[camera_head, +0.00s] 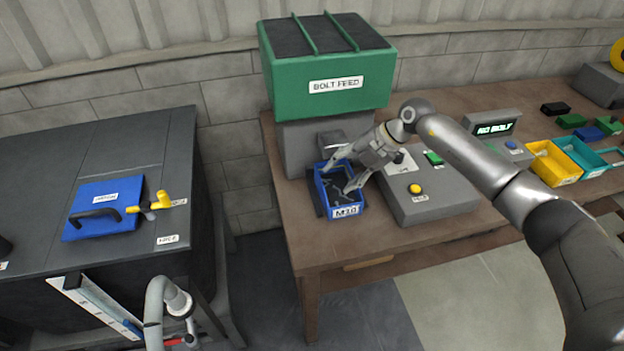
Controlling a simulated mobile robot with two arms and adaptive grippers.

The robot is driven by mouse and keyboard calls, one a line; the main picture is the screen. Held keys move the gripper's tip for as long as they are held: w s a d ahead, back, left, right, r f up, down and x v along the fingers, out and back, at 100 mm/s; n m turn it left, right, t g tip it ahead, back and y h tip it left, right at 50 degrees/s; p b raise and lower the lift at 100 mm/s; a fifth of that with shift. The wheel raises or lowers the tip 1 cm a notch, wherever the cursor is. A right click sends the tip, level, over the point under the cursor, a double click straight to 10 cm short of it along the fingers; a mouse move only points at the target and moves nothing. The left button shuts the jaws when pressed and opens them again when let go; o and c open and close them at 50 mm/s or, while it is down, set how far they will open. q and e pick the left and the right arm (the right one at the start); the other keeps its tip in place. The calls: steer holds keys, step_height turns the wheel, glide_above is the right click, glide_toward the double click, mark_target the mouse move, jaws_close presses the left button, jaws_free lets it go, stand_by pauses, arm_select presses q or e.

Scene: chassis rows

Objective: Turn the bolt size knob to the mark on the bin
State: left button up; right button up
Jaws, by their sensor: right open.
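The blue bin (346,211) stands below the bolt feed's outlet and its front label reads M10. Some small dark items lie inside it, too small to make out. My right gripper (337,180) is open over the bin, with its fingers spread across its mouth; I cannot tell if they touch it. The grey control box (435,205) to the right carries a yellow button (414,188) and a green part (433,158). I cannot make out the bolt size knob; my right gripper and arm cover part of the box.
The green bolt feed (330,75) rises behind the bin. A display (492,127) reads NO BOLT. Yellow (551,165) and teal (583,155) bins stand at right on the bench. A dark cabinet (110,140) with a blue handled plate (103,205) stands left, across a gap.

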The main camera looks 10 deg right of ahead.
arm_select(q)
steer(key=shift+s, duration=0.5)
arm_select(e)
steer(key=s+a+r+t+y, duration=0.1)
steer(key=s+a+r+y, duration=0.1)
steer(key=a, duration=0.6)
steer(key=shift+a+y, duration=0.25)
steer(key=shift+y, duration=0.65)
steer(key=shift+a, duration=0.1)
